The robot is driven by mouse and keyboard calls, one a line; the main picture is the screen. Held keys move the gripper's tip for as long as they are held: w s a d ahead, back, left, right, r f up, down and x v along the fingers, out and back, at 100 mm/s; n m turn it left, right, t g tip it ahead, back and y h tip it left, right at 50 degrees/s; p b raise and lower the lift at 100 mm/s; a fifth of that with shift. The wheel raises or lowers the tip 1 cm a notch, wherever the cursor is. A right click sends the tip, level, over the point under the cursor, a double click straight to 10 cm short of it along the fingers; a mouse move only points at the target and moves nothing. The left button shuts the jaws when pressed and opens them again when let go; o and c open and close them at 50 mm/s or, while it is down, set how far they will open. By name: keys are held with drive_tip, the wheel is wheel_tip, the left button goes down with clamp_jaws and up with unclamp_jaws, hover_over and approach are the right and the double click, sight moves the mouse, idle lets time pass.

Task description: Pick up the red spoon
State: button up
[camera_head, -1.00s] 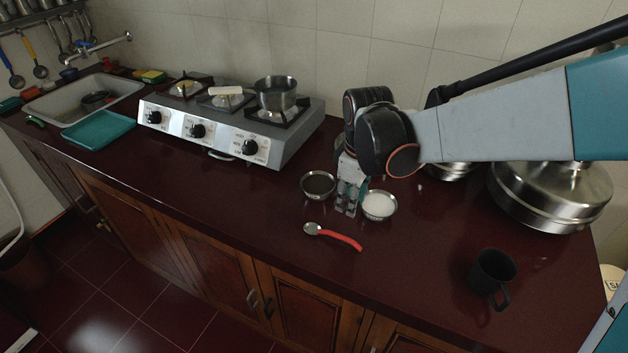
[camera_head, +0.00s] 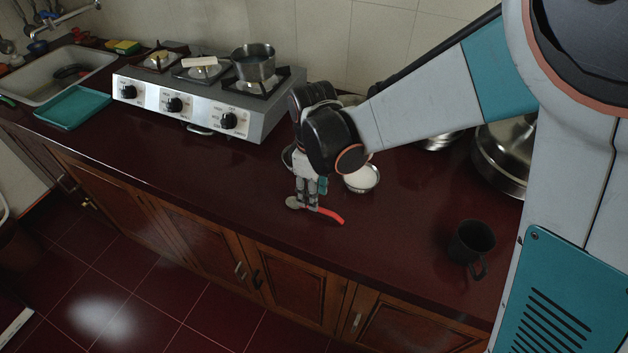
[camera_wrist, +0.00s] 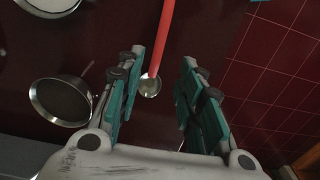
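The red spoon lies on the dark red counter (camera_head: 235,190) near its front edge, with its red handle (camera_head: 329,215) pointing right and its metal bowl (camera_head: 293,202) to the left. My gripper (camera_head: 306,208) points down at the spoon near where bowl and handle meet, and hides part of it. In the wrist view the spoon's bowl (camera_wrist: 150,87) and red handle (camera_wrist: 166,35) show between the two teal fingers (camera_wrist: 160,90). The fingers are apart, and the gripper is open and empty.
A bowl of white contents (camera_head: 361,180) stands just right of my gripper; a dark-filled bowl (camera_wrist: 62,101) is close by. A black mug (camera_head: 471,243) stands to the right. A stove (camera_head: 205,105) with a pot (camera_head: 253,62) is behind left. The counter left of the spoon is clear.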

drive_tip(key=shift+w+d+f+b, duration=0.1)
drive_tip(key=shift+f+b, duration=0.6)
drive_tip(key=shift+f, duration=0.7)
drive_tip(key=shift+w+d+f+b, duration=0.1)
drive_tip(key=shift+f+b, duration=0.55)
drive_tip(key=shift+f, duration=0.7)
drive_tip(key=shift+c, duration=0.3)
clamp_jaws()
